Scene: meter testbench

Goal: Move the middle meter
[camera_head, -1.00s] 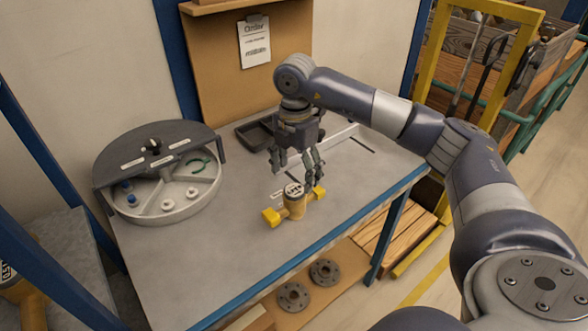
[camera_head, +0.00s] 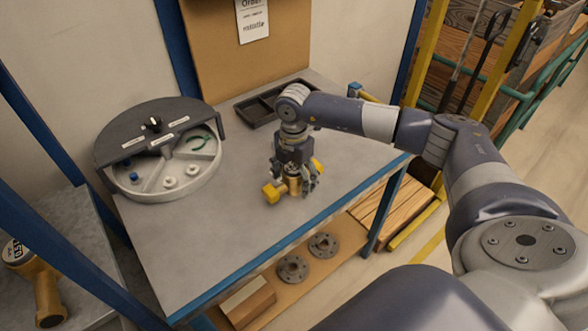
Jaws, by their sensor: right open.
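A brass-coloured meter with yellow end caps (camera_head: 273,193) lies on the grey workbench near its front edge. My right gripper (camera_head: 296,184) points straight down over it, its fingers open and reaching down around the meter's body. The gripper hides the meter's dial, and I cannot tell whether the fingers touch it. A second meter with a round dial (camera_head: 22,255) lies on a grey surface at the lower left. My left gripper is not in view.
A round compartment tray (camera_head: 205,182) with a dark half lid stands on the bench's left side. A dark tray (camera_head: 262,108) is at the back. Flanges (camera_head: 292,268) and a wooden block (camera_head: 250,300) lie on the shelf below. The bench (camera_head: 215,250) is clear front left.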

